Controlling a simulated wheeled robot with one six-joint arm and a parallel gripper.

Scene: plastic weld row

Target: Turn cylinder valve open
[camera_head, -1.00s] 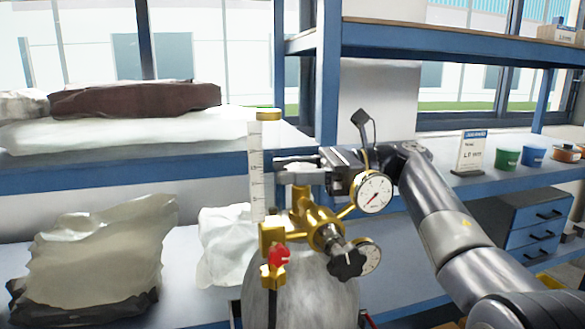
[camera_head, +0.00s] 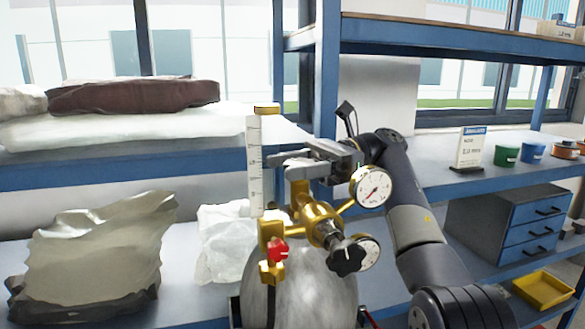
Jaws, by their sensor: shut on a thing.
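A grey gas cylinder (camera_head: 297,292) stands upright at bottom centre with a brass valve and regulator assembly (camera_head: 312,222) on top. The assembly carries two round gauges (camera_head: 373,187), a black star-shaped knob (camera_head: 344,257), a red knob (camera_head: 277,250) and a clear scaled flow tube (camera_head: 255,165). My gripper (camera_head: 290,165) reaches in from the right, behind the upper gauge. It is shut at the top of the brass valve, around its upper end. The valve handwheel itself is hidden by the fingers.
A blue shelf unit (camera_head: 328,100) stands behind the cylinder. Filled bags (camera_head: 95,255) lie on the left shelves. On the right are a sign (camera_head: 470,148), small tubs (camera_head: 507,155), a drawer cabinet (camera_head: 535,228) and a yellow bin (camera_head: 543,288).

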